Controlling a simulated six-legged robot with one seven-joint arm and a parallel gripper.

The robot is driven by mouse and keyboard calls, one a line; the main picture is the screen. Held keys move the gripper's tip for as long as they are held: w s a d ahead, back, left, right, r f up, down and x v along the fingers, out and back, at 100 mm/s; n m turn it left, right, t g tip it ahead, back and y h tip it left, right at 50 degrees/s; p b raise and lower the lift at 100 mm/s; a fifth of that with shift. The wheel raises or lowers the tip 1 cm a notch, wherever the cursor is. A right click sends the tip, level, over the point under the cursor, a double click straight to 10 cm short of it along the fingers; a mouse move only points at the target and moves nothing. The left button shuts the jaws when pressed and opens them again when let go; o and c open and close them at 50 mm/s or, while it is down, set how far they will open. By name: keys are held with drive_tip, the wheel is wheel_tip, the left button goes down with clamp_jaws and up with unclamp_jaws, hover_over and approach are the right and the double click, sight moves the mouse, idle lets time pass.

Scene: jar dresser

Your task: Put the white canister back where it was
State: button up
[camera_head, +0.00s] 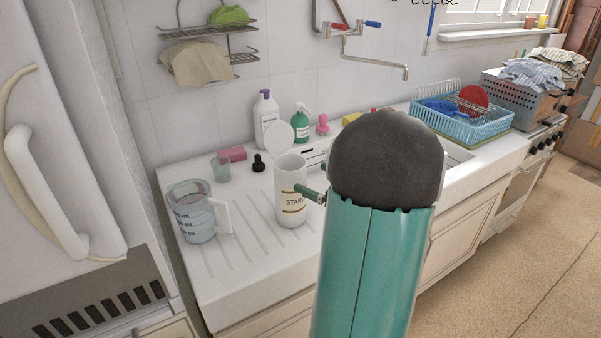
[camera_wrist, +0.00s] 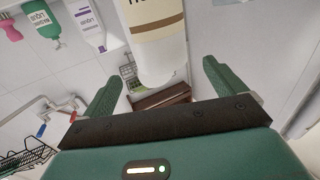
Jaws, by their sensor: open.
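The white canister (camera_head: 290,205) stands upright on the draining board, with a brown-edged label that reads "STAR" as far as it shows. A round white disc (camera_head: 279,137), perhaps its raised lid, shows just behind its top. My gripper (camera_head: 312,195) is at the canister's right side in the head view, mostly hidden behind my arm. In the wrist view, which looks upside down, my gripper (camera_wrist: 160,82) is open with its green fingers spread. The canister (camera_wrist: 156,55) shows between and beyond the fingers. I cannot tell whether either finger touches it.
A measuring jug (camera_head: 195,218) stands left of the canister. A small glass (camera_head: 221,169), a dark stopper (camera_head: 258,163), a pink sponge (camera_head: 232,154) and soap bottles (camera_head: 265,120) stand behind. A blue dish rack (camera_head: 490,127) is at the far right. The front left draining board is clear.

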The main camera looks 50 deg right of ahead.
drive_tip(key=w+a+r+h, duration=0.1)
drive_tip(key=w+r+h, duration=0.1)
drive_tip(key=w+a+r+m+g+h, duration=0.1)
drive_tip(key=w+r+h, duration=0.1)
drive_tip(key=w+a+r+h, duration=0.1)
drive_tip(key=w+r+h, duration=0.1)
drive_tip(key=shift+w+a+r+g, duration=0.25)
drive_tip(key=shift+a+r+g, duration=0.05)
drive_tip(key=shift+a, duration=0.1)
drive_tip(key=w+a+r+m+g+h, duration=0.1)
drive_tip(key=a+r+m+g+h, duration=0.15)
drive_tip(key=a, duration=0.55)
drive_tip(key=s+a+f+g+y, duration=0.2)
drive_tip(key=s+a, duration=0.3)
drive_tip(key=a, duration=0.4)
drive_tip(key=s+a+f+n+g+y, duration=0.1)
drive_tip(key=s+a+f+g+y, duration=0.1)
drive_tip(key=s+a, duration=0.3)
drive_tip(key=s+a+f+n+g+y, duration=0.1)
drive_tip(key=s+a+f+g+y, duration=0.1)
drive_tip(key=a, duration=1.1)
drive_tip(key=s+g+y, duration=0.1)
drive_tip(key=s+g, duration=0.1)
drive_tip(key=s, duration=0.1)
drive_tip(key=shift+f, duration=0.3)
drive_tip(key=shift+d+n, duration=0.1)
drive_tip(key=shift+n, duration=0.15)
